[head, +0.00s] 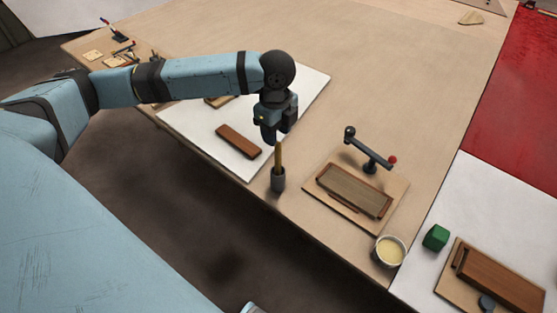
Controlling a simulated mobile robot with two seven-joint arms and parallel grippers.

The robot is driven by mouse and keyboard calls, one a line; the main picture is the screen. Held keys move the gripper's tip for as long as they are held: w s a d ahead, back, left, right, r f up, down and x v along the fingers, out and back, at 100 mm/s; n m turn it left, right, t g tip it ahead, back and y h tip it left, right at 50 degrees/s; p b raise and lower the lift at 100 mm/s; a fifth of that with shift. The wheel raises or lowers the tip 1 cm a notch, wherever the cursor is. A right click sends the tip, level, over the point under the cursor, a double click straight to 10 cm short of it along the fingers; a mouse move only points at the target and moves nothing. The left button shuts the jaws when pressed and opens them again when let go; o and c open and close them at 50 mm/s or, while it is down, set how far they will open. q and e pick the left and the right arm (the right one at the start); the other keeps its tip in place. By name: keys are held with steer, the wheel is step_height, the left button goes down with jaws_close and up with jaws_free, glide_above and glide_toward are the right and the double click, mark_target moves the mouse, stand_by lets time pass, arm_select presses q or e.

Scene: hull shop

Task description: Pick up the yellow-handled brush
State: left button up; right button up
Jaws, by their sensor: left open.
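The yellow-handled brush (279,154) stands upright, handle up, in a small dark grey cup (278,181) near the front edge of the table (400,62). Its lower end is hidden in the cup. My left gripper (278,130) points down just above the handle, with its fingers apart and open. The handle's top is close to the fingertips; I cannot tell whether it is between them. My right gripper is not in view.
A clamp with a red knob (392,160) stands by a wooden board (398,200) to the right. A bowl (390,251) and green cube (435,237) are further right.

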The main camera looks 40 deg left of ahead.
mark_target(278, 150)
arm_select(q)
steer(key=shift+w+d+f, duration=0.1)
steer(key=shift+f, duration=1.7)
steer(key=shift+w+f, duration=0.1)
steer(key=shift+f, duration=1.65)
jaws_close()
